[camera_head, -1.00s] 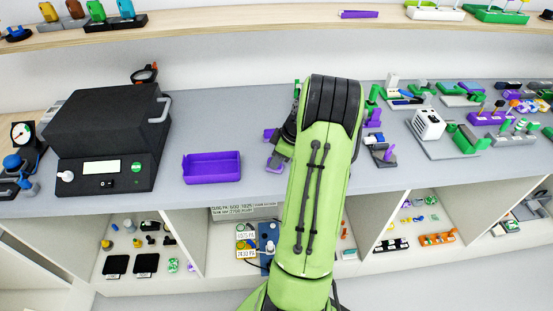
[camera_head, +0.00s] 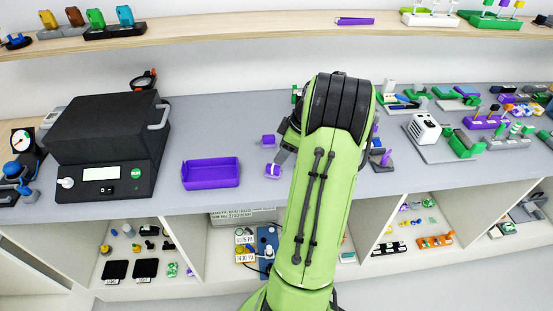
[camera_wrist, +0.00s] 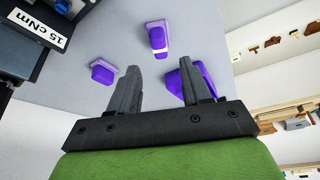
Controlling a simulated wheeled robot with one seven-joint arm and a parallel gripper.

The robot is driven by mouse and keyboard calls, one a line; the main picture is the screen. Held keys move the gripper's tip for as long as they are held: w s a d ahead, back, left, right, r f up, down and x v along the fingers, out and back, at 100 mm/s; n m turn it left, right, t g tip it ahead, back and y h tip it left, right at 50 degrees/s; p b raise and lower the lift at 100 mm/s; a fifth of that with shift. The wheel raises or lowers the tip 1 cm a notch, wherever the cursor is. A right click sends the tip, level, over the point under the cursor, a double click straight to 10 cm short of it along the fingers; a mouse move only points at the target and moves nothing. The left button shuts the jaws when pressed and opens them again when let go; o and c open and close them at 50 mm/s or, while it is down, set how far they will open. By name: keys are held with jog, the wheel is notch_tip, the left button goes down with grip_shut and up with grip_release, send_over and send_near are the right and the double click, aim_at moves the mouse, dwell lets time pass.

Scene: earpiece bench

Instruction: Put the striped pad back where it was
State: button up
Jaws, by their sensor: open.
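The striped pad (camera_head: 272,171), purple with a pale band, lies on the grey bench just left of my arm. In the wrist view a purple piece with a white band (camera_wrist: 156,38) lies beyond the gap between my fingers and looks like this pad. A second small purple piece (camera_head: 268,141) sits behind it in the head view. Another purple piece (camera_wrist: 103,72) shows left of my left finger. My gripper (camera_wrist: 160,88) is open, its fingers wide apart with nothing between them. In the head view my arm hides most of the gripper.
A purple tray (camera_head: 211,185) stands left of the pad, and a black box device (camera_head: 105,140) farther left. In the wrist view a purple object (camera_wrist: 176,80) is partly hidden by my right finger. Fixtures crowd the bench on the right, including a white block (camera_head: 424,128).

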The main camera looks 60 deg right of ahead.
jog(key=a+v, duration=0.1)
jog(key=v, duration=0.4)
jog(key=w+a+r, duration=0.2)
jog(key=a+r, duration=0.1)
jog(key=a, duration=0.4)
jog(key=w+a+r+m+h, duration=0.1)
jog(key=w+a+r, duration=0.15)
jog(key=a, duration=0.55)
jog(key=w+a+r, duration=0.1)
jog(key=a+r, duration=0.3)
jog(key=a, duration=0.3)
jog(key=s+a+m+t, duration=0.1)
jog(key=s+a+m, duration=0.1)
jog(key=s+a, duration=1.1)
jog(key=shift+a+f+m+p, duration=0.2)
jog(key=shift+m+p, duration=0.2)
